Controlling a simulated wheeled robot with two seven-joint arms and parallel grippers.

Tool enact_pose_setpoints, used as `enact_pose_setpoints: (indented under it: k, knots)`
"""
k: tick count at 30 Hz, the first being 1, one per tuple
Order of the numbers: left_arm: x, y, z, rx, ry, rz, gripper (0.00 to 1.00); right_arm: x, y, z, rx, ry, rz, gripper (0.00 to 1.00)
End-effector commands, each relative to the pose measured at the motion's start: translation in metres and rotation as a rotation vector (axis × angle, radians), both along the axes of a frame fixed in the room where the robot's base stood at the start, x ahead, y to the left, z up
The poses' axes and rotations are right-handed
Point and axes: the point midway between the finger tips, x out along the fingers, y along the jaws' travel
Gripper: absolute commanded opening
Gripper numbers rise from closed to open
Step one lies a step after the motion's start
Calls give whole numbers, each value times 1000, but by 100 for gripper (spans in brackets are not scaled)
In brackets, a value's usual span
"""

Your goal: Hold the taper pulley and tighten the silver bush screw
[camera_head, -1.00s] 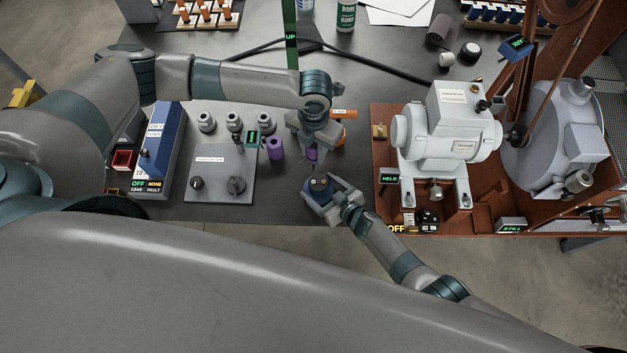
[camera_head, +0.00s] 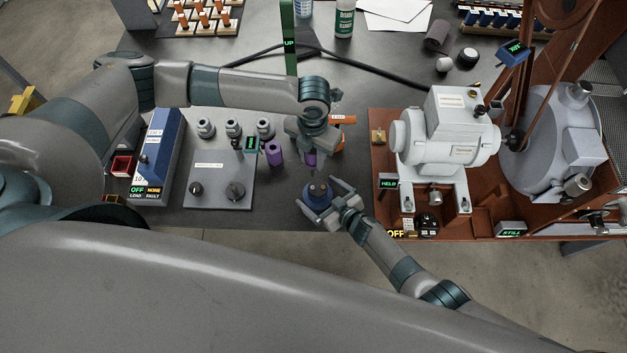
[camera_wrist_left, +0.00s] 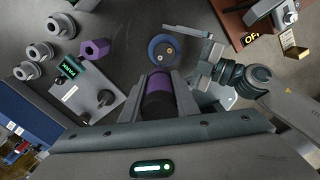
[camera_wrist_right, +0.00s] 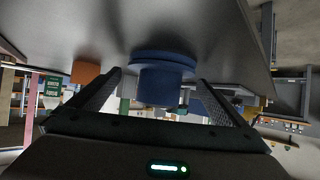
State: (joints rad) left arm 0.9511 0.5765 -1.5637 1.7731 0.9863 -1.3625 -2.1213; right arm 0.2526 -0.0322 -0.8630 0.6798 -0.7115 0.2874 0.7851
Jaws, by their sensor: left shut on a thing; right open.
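The blue pulley (camera_head: 318,194) is near the table's front edge, with two small round screw heads on its top. In the left wrist view the pulley (camera_wrist_left: 166,44) shows one goldish and one silvery screw. My left gripper (camera_head: 311,154) is shut on a purple-handled tool (camera_wrist_left: 158,84), held above and just behind the pulley in the head view. Its tip is hidden; I cannot tell whether it touches a screw. My right gripper (camera_head: 322,197) is open, its fingers on either side of the pulley. In the right wrist view the pulley (camera_wrist_right: 165,82) sits between spread fingers.
A second purple piece (camera_head: 274,154) stands beside a grey panel with knobs (camera_head: 220,190). Grey stepped parts (camera_head: 233,128) stand behind. A blue box (camera_head: 158,150) is left. The motor (camera_head: 448,135) on its brown base is right. An orange item (camera_head: 342,119) lies behind my left gripper.

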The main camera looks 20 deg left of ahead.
Motion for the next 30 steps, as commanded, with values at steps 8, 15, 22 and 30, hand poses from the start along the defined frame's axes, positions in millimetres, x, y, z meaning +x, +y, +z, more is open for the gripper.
enact_pose_setpoints:
  k: [8, 15, 22, 30]
  knots:
    - [0, 0, 0, 0, 0, 0, 0, -1, -6, 3, -2, -3, 0, 98]
    - [0, 0, 0, 0, 0, 0, 0, -9, -18, 10, -4, -4, 1, 98]
    - [0, 0, 0, 0, -1, 0, 0, -22, -35, 22, -2, -3, 1, 98]
    - [0, 0, 0, 0, -1, 0, 0, -40, -60, 38, -1, -2, 1, 98]
